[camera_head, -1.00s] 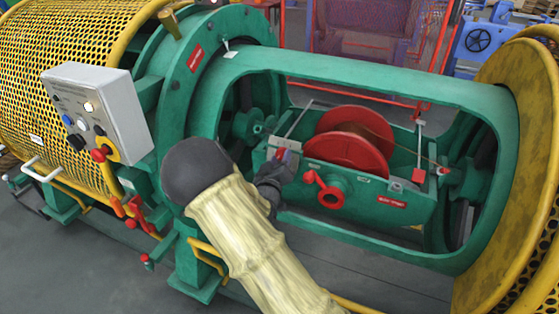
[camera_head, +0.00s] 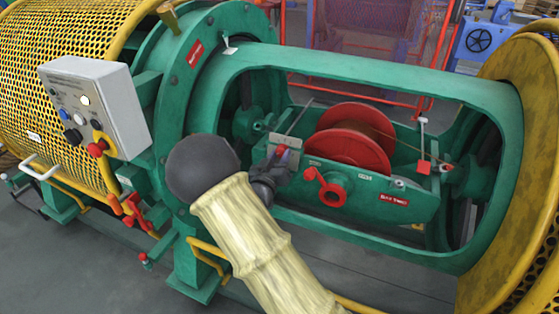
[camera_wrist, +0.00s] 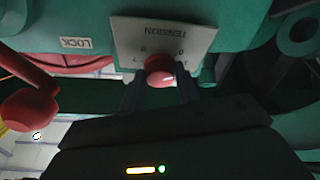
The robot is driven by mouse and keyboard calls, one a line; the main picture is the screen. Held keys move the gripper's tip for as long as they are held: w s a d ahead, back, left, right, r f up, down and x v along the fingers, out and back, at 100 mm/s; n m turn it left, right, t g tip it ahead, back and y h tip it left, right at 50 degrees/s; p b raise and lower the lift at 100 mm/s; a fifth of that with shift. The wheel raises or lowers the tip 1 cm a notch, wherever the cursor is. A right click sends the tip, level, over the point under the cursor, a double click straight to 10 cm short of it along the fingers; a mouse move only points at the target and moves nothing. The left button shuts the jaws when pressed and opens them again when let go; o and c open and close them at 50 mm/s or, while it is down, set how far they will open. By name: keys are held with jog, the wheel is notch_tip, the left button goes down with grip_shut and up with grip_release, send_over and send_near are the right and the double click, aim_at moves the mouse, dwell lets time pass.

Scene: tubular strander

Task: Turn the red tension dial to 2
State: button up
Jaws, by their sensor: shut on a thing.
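The red tension dial (camera_wrist: 159,68) sits on a pale plate (camera_wrist: 192,37) marked TENSION, which appears upside down in the wrist view. My gripper (camera_wrist: 160,84) has a dark finger on each side of the dial and is shut on it. The small marks around the dial are partly hidden and too blurred to read, and I cannot tell which one it points to. In the head view the red dial (camera_head: 283,150) shows at the tip of my gripper (camera_head: 280,160), at the left end of the green cradle (camera_head: 380,203).
A red lever handle (camera_head: 325,186) stands right of the dial, beside a LOCK label (camera_wrist: 75,43). A red reel (camera_head: 347,140) sits in the cradle. A grey control box (camera_head: 97,103) is at the left.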

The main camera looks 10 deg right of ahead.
jog(key=m, duration=0.2)
jog(key=m+g+h+b, duration=0.1)
jog(key=m, duration=0.2)
jog(key=m+h, duration=0.1)
jog(key=m, duration=0.1)
jog(key=shift+w+a+f+g+b, duration=0.15)
jog(key=shift+a+g+b, duration=0.1)
jog(key=shift+g+b, duration=0.15)
jog(key=shift+w+a+r+m+g+h+b, duration=0.15)
jog(key=shift+m+g+h, duration=0.25)
jog(key=shift+m, duration=1.05)
jog(key=shift+s+d+r+m+g+h+b, duration=0.15)
jog(key=shift+m+g+h, duration=0.25)
jog(key=shift+m, duration=1.05)
jog(key=shift+w+a+f, duration=0.1)
jog(key=o, duration=1)
jog(key=shift+c, duration=0.2)
jog(key=p+v, duration=0.2)
jog(key=v, duration=1.5)
jog(key=shift+a+r+p, duration=0.2)
jog(key=shift+r+p, duration=0.1)
